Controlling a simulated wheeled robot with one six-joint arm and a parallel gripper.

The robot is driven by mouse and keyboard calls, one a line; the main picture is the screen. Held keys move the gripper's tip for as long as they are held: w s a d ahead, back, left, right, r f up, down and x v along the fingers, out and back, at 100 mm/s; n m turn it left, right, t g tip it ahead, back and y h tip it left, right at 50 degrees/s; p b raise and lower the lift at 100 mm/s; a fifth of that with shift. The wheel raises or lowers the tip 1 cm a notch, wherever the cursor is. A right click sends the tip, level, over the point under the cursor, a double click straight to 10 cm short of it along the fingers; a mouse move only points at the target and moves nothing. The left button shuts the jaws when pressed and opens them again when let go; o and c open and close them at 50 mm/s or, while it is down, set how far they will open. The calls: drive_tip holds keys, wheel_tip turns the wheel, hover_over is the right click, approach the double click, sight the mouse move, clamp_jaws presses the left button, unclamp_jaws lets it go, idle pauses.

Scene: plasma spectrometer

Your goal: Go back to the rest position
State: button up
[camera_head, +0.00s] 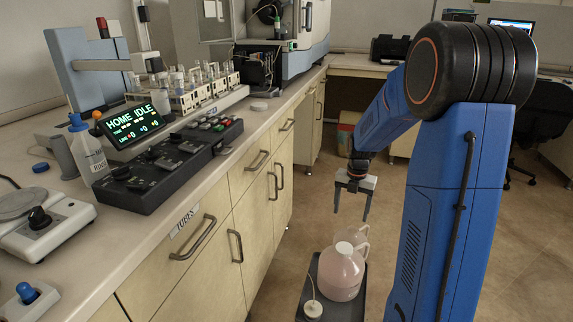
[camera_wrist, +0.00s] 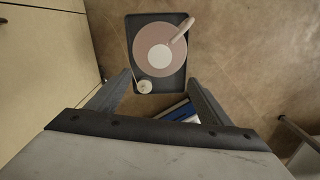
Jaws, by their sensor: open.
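My gripper (camera_head: 352,203) is open and empty. It points down in the air beside the bench drawers, above a dark floor tray (camera_head: 359,306). On that tray stands a pinkish jug (camera_head: 341,272) with a pale cap and a handle. In the wrist view my gripper's two fingers (camera_wrist: 158,100) are spread wide apart. The jug (camera_wrist: 151,62) shows there from above, beyond the fingertips and apart from them. A small round white piece (camera_head: 313,309) sits at the tray's corner.
The bench (camera_head: 95,272) with drawers runs along the left. It carries a black control console (camera_head: 170,165), a lit display reading HOME IDLE (camera_head: 133,121), a wash bottle (camera_head: 88,150) and a vial rack (camera_head: 200,95). A dark chair (camera_head: 540,125) stands at the right. Open floor lies between.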

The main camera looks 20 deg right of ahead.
drive_tip(key=s+a+r+m+t, duration=0.2)
drive_tip(key=s+a+r+m, duration=0.9)
drive_tip(key=s+r+m, duration=0.15)
drive_tip(key=s+a+r+m+t, duration=0.1)
drive_tip(key=s+a+m, duration=0.2)
drive_tip(key=s+m, duration=0.4)
drive_tip(key=s+a+r+m+t, duration=0.1)
drive_tip(key=s+a+m, duration=0.2)
drive_tip(key=s+m, duration=0.4)
drive_tip(key=s, duration=0.3)
drive_tip(key=shift+s+r+m+t, duration=0.2)
drive_tip(key=shift+s+m+t, duration=0.05)
drive_tip(key=shift+m+t, duration=0.15)
